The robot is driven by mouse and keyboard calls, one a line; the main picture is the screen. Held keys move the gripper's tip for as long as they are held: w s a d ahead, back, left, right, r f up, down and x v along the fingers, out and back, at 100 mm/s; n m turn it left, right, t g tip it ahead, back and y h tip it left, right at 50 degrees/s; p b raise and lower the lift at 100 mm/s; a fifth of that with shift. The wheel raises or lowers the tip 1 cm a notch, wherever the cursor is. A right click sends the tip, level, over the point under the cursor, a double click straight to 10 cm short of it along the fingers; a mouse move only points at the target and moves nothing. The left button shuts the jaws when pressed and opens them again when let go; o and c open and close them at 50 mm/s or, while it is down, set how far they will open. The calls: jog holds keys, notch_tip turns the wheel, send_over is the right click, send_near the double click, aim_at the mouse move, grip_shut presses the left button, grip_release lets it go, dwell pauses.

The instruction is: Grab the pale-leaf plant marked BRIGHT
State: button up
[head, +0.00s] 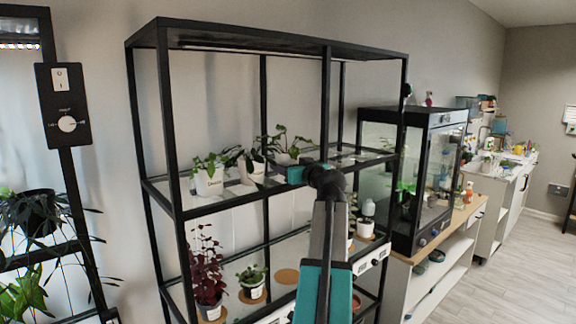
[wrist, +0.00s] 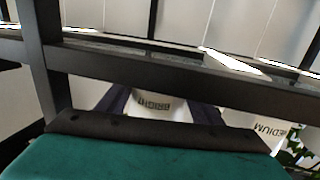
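In the wrist view, a white pot (wrist: 160,112) with a small dark label stands between the two dark fingers of my gripper (wrist: 158,110). The label is too small to read surely, and its leaves are out of that view. The fingers are apart, one on each side of the pot; I cannot tell if they touch it. In the head view, my gripper (head: 296,174) is at the upper shelf's front edge, in front of a leafy plant (head: 283,141) whose pot is partly hidden. No BRIGHT mark is readable there.
The dark shelf rail (wrist: 170,72) runs close to the fingers. Two white pots (head: 209,181) (head: 253,172) stand left on the upper shelf. A red-leaf plant (head: 206,270) stands below.

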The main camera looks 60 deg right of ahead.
aim_at(288, 155)
jog(key=shift+c, duration=1.4)
jog(key=shift+r, duration=0.25)
jog(key=shift+r+b, duration=0.8)
jog(key=shift+r, duration=0.7)
jog(key=b+v, duration=0.4)
jog(key=v, duration=1.2)
jog(key=shift+d+r, duration=0.2)
jog(key=shift+r, duration=0.1)
jog(key=shift+s, duration=0.15)
